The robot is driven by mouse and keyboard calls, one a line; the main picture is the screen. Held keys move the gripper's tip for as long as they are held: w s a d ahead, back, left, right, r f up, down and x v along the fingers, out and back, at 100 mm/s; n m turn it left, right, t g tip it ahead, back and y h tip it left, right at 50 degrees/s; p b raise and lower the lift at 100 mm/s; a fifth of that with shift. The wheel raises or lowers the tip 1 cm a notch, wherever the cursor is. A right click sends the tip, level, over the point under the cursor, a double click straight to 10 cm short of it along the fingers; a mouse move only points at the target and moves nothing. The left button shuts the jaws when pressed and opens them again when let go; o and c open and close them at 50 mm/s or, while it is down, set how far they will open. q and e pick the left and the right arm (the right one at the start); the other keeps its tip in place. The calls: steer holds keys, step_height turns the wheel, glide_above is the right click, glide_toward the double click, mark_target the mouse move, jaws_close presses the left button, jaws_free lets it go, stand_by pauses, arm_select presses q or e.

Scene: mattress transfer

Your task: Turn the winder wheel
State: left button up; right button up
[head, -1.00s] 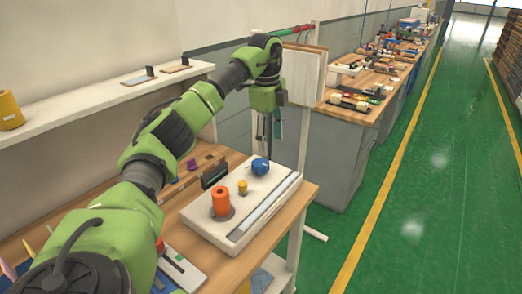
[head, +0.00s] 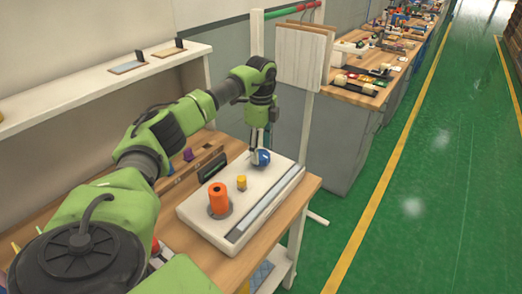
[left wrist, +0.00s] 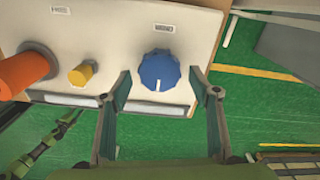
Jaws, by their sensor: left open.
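The winder wheel appears to be the blue ribbed knob (head: 264,158) on the white panel box (head: 203,222); it also shows in the left wrist view (left wrist: 159,70), with a white mark on its lower edge. My left gripper (head: 261,148) points down at the knob. In the left wrist view my open fingers (left wrist: 160,80) lie to either side of the knob's lower part in the picture, with gaps showing. Whether they reach down to its height I cannot tell. My right gripper is not in view.
An orange cylinder (head: 218,200) and a small yellow knob (head: 241,183) stand on the same box, left of the blue knob. A black upright piece (head: 212,167) stands behind the box. A shelf (head: 90,82) runs along the wall. The green floor (head: 420,200) at right is clear.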

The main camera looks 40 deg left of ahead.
arm_select(q)
steer(key=shift+f, duration=0.85)
steer(key=shift+c, duration=0.8)
steer(key=c, duration=0.9)
steer(key=shift+c, duration=0.2)
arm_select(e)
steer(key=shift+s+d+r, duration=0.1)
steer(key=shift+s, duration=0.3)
